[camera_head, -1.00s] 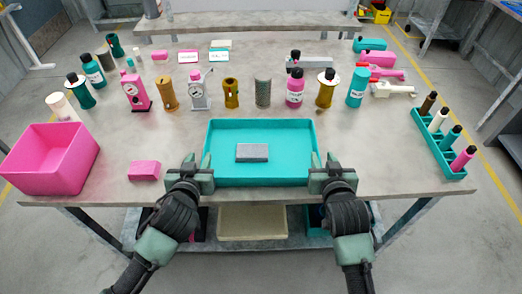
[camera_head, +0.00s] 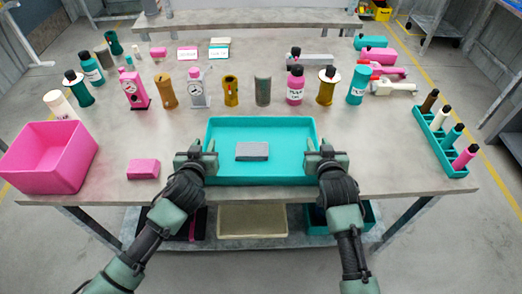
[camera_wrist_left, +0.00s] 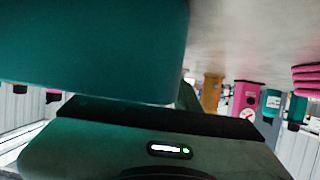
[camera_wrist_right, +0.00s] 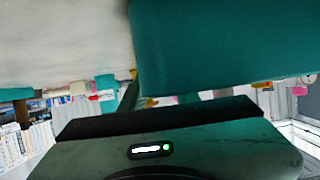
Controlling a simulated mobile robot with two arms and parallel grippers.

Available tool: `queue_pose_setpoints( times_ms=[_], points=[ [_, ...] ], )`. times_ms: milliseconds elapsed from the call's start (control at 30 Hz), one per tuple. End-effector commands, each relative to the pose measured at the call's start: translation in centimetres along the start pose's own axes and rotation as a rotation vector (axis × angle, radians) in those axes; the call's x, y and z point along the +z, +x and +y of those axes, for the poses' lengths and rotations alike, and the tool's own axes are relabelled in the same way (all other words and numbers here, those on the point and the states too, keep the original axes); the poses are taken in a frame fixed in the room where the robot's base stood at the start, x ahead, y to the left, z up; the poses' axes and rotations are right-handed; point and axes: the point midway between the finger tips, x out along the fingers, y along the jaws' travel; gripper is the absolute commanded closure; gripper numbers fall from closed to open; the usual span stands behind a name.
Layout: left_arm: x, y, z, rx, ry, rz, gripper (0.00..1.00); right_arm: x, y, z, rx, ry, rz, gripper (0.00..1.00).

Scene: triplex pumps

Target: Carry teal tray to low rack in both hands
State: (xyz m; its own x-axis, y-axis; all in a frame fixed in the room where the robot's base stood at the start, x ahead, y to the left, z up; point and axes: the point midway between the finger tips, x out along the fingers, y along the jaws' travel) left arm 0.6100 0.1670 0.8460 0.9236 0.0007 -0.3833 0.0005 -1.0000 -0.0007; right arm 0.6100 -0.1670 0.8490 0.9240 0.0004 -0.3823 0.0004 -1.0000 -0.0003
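The teal tray (camera_head: 260,179) lies flat on the table near its front edge, with a grey block (camera_head: 252,151) inside. My left gripper (camera_head: 208,150) is at the tray's left wall and my right gripper (camera_head: 315,150) is at its right wall. The tray's teal side fills much of the left wrist view (camera_wrist_left: 90,45) and the right wrist view (camera_wrist_right: 225,45), very close to each gripper. The fingertips are mostly hidden, so I cannot tell whether they are closed on the walls. A low shelf (camera_head: 290,240) shows under the table.
A pink bin (camera_head: 50,160) and pink block (camera_head: 143,169) stand left of the tray. A teal holder with several bottles (camera_head: 445,145) stands at the right. A row of bottles and pumps stands behind. A beige bin (camera_head: 252,222) and dark containers occupy the low shelf.

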Motion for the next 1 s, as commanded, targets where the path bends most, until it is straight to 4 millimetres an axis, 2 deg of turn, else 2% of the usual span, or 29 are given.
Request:
queue_pose_setpoints(
  times_ms=[367, 400, 500, 1000],
  points=[
    [0.00, 0.64, 0.04, 0.001, -0.001, 0.000, 0.69, 0.02, 0.65, 0.03, 0.001, 0.000, -0.001, 0.69],
    [0.01, 0.64, 0.04, 0.001, -0.001, 0.000, 0.75, 0.03, 0.65, 0.03, 0.001, 0.000, -0.001, 0.75],
    [0.01, 0.63, 0.04, 0.001, -0.001, 0.000, 1.00, 0.03, 0.64, 0.03, 0.000, 0.000, -0.001, 1.00],
    [0.01, 0.62, 0.02, 0.001, -0.001, 0.000, 1.00, 0.05, 0.63, 0.02, 0.000, 0.000, -0.001, 1.00]
  ],
)
